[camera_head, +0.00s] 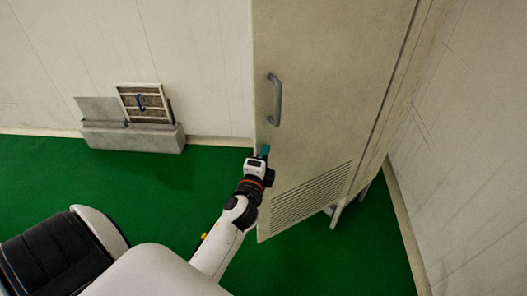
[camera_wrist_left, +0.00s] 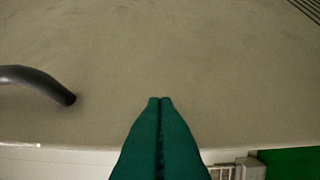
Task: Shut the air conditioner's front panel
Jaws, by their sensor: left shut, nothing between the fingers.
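The air conditioner's front panel (camera_head: 322,90) is a tall beige door with a grey handle (camera_head: 275,99) near its left edge and a slatted vent (camera_head: 312,195) low down. It stands swung out from the cabinet body (camera_head: 398,90). My left gripper (camera_head: 264,150) is at the panel's left edge, below the handle. In the left wrist view its green fingertips (camera_wrist_left: 160,100) are together with nothing between them, in front of the panel face (camera_wrist_left: 190,50). The handle end (camera_wrist_left: 60,92) shows at the left there. I cannot tell if the tips touch the panel. My right gripper is not in view.
A wall (camera_head: 470,150) stands close to the right of the cabinet.

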